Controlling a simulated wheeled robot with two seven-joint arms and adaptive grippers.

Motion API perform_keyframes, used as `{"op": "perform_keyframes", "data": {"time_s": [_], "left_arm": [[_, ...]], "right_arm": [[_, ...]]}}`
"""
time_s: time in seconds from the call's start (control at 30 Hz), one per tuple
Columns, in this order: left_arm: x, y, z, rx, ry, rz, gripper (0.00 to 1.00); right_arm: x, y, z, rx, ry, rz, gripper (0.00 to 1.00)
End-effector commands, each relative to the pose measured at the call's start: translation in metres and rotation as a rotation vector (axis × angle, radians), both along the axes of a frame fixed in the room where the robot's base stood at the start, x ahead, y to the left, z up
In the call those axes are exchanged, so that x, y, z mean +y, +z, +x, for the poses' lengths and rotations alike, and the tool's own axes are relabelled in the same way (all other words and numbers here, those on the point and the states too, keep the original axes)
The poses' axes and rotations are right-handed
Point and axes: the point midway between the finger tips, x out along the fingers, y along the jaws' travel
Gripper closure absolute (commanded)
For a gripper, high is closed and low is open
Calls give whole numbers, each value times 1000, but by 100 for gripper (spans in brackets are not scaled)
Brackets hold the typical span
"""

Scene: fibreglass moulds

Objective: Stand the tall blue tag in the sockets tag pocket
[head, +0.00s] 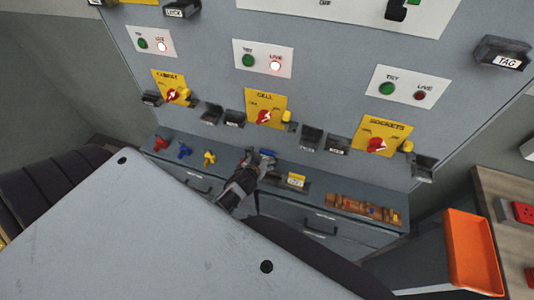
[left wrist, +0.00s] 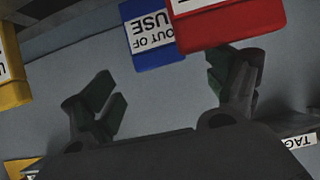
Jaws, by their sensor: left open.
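My left gripper (head: 245,172) is open over the grey shelf below the panel; its parted fingers also show in the left wrist view (left wrist: 168,88). A blue tag (head: 267,153) stands just beyond it. In the left wrist view the blue tag (left wrist: 155,45), lettered "OUT OF USE", is ahead of the gap between the fingers, with nothing gripped. A red tag (left wrist: 225,22) partly covers it. The yellow SOCKETS switch plate (head: 383,138) is at the panel's right. Small dark pockets sit to its lower left (head: 337,146) and lower right (head: 424,168); I cannot tell which takes tags.
Red (head: 161,143), blue (head: 184,150) and yellow (head: 209,157) small items stand on the shelf's left. A yellow tag (head: 296,180) and a brown tray (head: 350,208) with small parts are to the right. An orange bin (head: 470,245) is at far right.

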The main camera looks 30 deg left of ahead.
Motion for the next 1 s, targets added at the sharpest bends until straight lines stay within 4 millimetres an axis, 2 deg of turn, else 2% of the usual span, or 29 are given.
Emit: {"op": "perform_keyframes", "data": {"time_s": [0.47, 1.0], "left_arm": [[1, -1, 3, 0, 0, 0, 12], [8, -20, 33, 0, 0, 1, 12]], "right_arm": [[0, -2, 0, 0, 0, 0, 60], [0, -26, 0, 1, 1, 0, 60]]}}
